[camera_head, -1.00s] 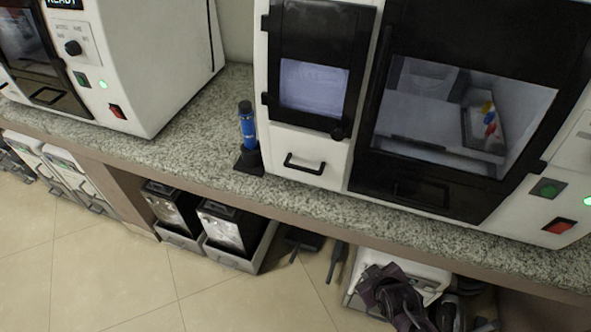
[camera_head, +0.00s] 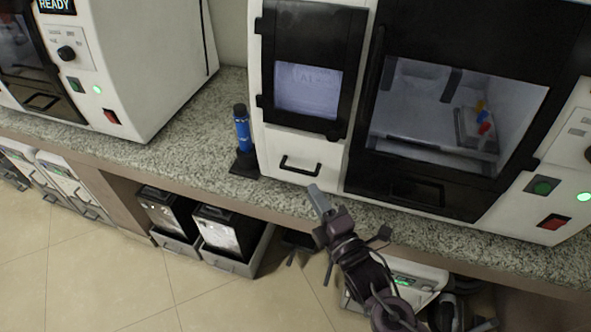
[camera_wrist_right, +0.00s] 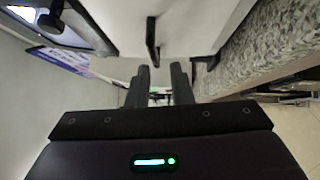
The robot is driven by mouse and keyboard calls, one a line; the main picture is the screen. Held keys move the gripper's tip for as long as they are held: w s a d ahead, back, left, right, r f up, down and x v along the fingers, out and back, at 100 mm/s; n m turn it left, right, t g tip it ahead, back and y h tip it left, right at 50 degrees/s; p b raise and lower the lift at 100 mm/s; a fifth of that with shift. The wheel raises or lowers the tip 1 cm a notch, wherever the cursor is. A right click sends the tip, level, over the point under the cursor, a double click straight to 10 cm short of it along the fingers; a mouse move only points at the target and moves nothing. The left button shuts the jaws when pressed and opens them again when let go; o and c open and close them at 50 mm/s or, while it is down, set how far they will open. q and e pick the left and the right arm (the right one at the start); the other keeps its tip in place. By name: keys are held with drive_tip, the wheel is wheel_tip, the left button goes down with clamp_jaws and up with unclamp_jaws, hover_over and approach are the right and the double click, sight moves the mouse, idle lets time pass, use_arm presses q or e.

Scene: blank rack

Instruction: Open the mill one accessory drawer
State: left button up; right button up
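The white accessory drawer (camera_head: 297,153) sits at the lower left of the machine on the granite counter, below a small dark-framed window. Its black bar handle (camera_head: 300,167) shows in the head view. The drawer looks closed. My right gripper (camera_head: 318,197) is just below and right of the handle, apart from it. In the right wrist view my right gripper's two fingers (camera_wrist_right: 161,84) stand apart with nothing between them. A black handle (camera_wrist_right: 152,40) is ahead of the fingers in that view. My left gripper is not in view.
A blue-bodied tool (camera_head: 243,130) stands in a black holder left of the drawer. The machine's large dark door (camera_head: 450,110) is to the right. The counter edge (camera_head: 220,196) runs below the drawer. Grey bins (camera_head: 232,262) stand under the counter.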

sight(298, 170)
drive_tip(key=shift+n+y, duration=0.3)
drive_tip(key=shift+n, duration=0.1)
drive_tip(key=x, duration=0.2)
drive_tip(key=p+x, duration=0.1)
drive_tip(key=x, duration=0.5)
drive_tip(key=shift+s+r, duration=0.15)
drive_tip(key=shift+r, duration=0.2)
drive_tip(key=shift+c, duration=0.3)
clamp_jaws()
